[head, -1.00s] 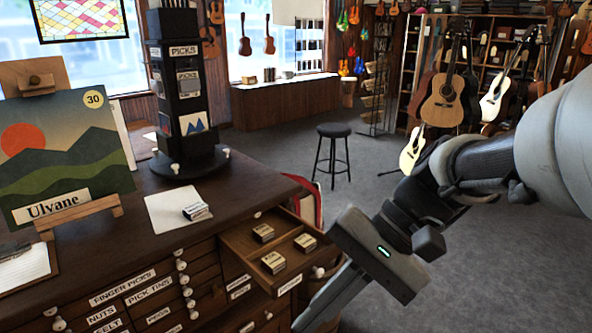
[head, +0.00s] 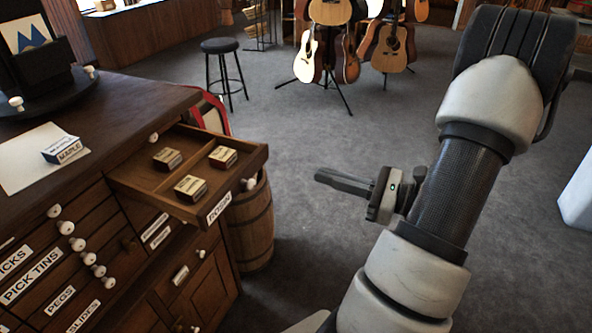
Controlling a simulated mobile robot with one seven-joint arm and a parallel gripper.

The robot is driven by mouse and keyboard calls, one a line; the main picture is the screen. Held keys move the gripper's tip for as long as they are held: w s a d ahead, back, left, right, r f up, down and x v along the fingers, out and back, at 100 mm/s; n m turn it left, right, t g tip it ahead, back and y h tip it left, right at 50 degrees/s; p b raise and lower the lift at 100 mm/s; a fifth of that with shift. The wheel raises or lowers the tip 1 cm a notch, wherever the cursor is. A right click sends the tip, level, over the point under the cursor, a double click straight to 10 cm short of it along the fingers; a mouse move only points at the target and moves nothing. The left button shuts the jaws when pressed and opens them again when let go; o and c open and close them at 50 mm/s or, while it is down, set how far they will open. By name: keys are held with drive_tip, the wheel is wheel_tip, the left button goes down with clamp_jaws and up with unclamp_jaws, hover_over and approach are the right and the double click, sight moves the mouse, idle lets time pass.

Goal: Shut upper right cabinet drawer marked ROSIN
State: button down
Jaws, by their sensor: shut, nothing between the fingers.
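The upper right drawer (head: 238,191) of the dark wooden cabinet (head: 140,92) is pulled well out. Its front has a ROSIN label (head: 219,207) and a white knob (head: 250,184). Inside lie three small boxes: one at the back left (head: 167,159), one at the right (head: 222,157) and one at the front (head: 191,188). My gripper (head: 318,176) is to the right of the drawer front, apart from it, with its fingers pointing left. It is shut and empty.
A barrel (head: 251,225) stands on the floor beside the cabinet, below the drawer. A small box (head: 62,149) lies on white paper (head: 25,160) on the cabinet top. A black stool (head: 222,47) and guitars (head: 335,12) stand behind. Grey floor is clear around my gripper.

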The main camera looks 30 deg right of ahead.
sight(186, 141)
drive_tip(key=b+x, duration=0.2)
drive_tip(key=x, duration=1.1)
drive_tip(key=shift+s, duration=0.1)
drive_tip(key=shift+a+r, duration=0.1)
drive_tip(key=shift+a, duration=0.05)
drive_tip(key=x, duration=2.5)
drive_tip(key=shift+w+a, duration=0.15)
drive_tip(key=shift+w, duration=0.15)
drive_tip(key=shift+w+a, duration=0.25)
drive_tip(key=shift+w, duration=0.15)
drive_tip(key=shift+w+a+r, duration=0.1)
drive_tip(key=shift+r, duration=0.1)
